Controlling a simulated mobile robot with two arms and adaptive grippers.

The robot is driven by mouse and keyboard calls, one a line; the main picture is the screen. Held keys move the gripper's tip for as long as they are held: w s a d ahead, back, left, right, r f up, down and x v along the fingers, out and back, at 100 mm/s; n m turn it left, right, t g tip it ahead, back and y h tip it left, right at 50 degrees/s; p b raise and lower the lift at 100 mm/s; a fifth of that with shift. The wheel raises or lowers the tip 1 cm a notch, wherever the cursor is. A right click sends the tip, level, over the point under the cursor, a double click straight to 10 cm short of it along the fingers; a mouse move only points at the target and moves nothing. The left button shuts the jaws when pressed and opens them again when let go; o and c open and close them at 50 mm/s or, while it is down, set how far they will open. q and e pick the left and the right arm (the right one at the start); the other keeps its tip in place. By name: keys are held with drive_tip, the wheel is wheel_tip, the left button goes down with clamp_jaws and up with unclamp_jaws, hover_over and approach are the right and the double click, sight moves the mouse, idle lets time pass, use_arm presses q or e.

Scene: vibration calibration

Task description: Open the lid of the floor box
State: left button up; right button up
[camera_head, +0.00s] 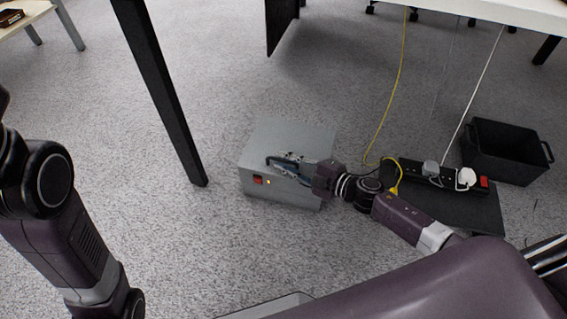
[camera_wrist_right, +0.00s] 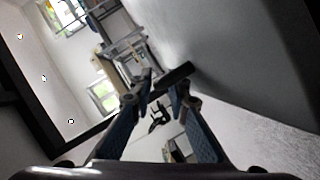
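The floor box (camera_head: 296,133) is a grey metal box on the carpet, with a red switch and a small orange light on its front. Its lid looks shut. My right gripper (camera_head: 277,162) reaches in from the right, across the box's front near the upper edge. In the right wrist view my right gripper (camera_wrist_right: 162,88) has its two fingers apart. A short dark bar (camera_wrist_right: 178,75), possibly the lid's handle, shows between or just beyond the fingertips; contact cannot be told. The grey box wall (camera_wrist_right: 245,60) fills the right side there. My left gripper is out of view.
A black table leg (camera_head: 168,100) stands left of the box. A power strip (camera_head: 440,176) with plugs and a yellow cable (camera_head: 400,70) lie to the right, near a black bin (camera_head: 505,150). The carpet in front and left of the box is clear.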

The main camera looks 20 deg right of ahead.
drive_tip(key=shift+w+a, duration=0.2)
drive_tip(key=shift+w, duration=0.1)
clamp_jaws()
